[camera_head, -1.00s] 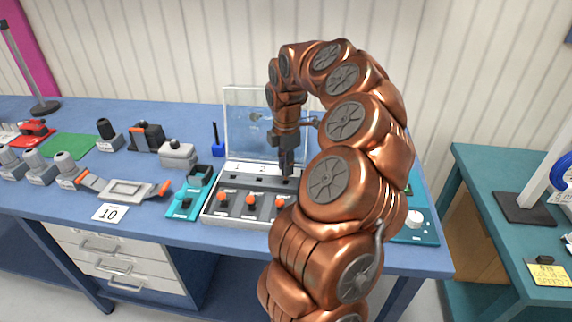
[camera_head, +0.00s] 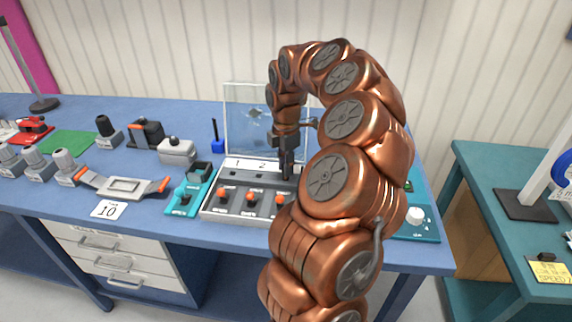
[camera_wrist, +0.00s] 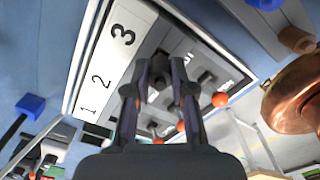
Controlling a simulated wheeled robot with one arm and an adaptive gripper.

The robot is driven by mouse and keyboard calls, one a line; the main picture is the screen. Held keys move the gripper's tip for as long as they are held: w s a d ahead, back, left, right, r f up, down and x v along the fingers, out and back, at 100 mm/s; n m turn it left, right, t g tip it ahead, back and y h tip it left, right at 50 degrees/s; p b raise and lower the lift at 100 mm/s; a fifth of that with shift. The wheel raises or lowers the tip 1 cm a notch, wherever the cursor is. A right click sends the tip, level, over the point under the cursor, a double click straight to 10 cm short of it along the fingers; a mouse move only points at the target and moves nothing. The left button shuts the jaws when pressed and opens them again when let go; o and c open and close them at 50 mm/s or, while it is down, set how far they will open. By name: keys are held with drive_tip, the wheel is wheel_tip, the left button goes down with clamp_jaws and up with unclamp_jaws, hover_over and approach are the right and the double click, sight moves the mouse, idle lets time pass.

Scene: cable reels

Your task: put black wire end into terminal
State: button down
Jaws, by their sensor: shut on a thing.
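The terminal box (camera_head: 209,206) is a grey and white panel with slots labelled 1, 2 and 3 and a row of orange-tipped levers. In the wrist view the terminal box (camera_wrist: 137,12) lies beneath the fingers, with the number labels to the left. My gripper (camera_head: 287,177) points down at the right part of the box, near the slot row by label 3. In the wrist view my gripper (camera_wrist: 161,75) has its fingers close around something small and dark, the black wire end, which I cannot make out clearly. Whether it touches a slot cannot be told.
A clear raised lid (camera_head: 243,125) stands behind the box, close to my arm. A teal device (camera_head: 184,200) sits just left of the box, and a blue-based stand (camera_head: 218,146) behind it. Another teal board (camera_head: 418,228) is on the right. Several grey parts fill the table's left side.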

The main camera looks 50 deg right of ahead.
drive_tip(key=shift+f, duration=0.2)
drive_tip(key=shift+f+b, duration=0.45)
drive_tip(key=shift+f, duration=0.15)
drive_tip(key=c, duration=0.9)
unclamp_jaws()
drive_tip(key=shift+r, duration=0.1)
wheel_tip(320, 180, up, 11)
drive_tip(key=shift+f, duration=0.1)
drive_tip(key=shift+r, duration=0.5)
